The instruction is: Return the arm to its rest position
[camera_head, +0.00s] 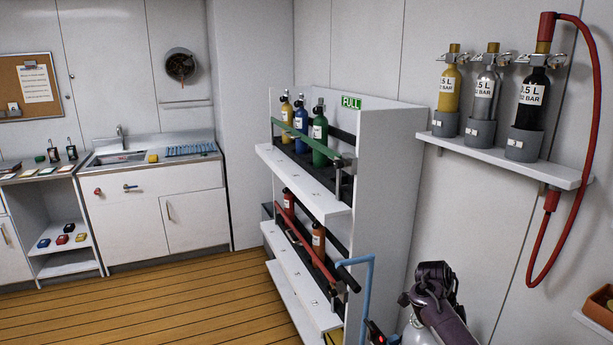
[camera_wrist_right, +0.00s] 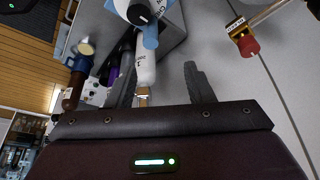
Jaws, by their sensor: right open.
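My right arm (camera_head: 440,302) is a dark purple shape at the lower right of the head view, in front of the wall and right of the white rack. My right gripper (camera_wrist_right: 166,88) shows in the right wrist view with its two dark fingers spread apart. No object is clearly held between them. A white cylinder (camera_wrist_right: 146,68) with a blue clamp around it shows beyond the fingers, close to the left one; I cannot tell whether they touch. My left gripper is not in view.
A white rack (camera_head: 385,150) holds several gas cylinders on two shelves. A wall shelf (camera_head: 500,154) carries three cylinders, with a red hose (camera_head: 597,120) hanging at the right. A blue tube frame (camera_head: 370,290) stands beside my right arm. The wooden floor (camera_head: 190,300) at left is clear.

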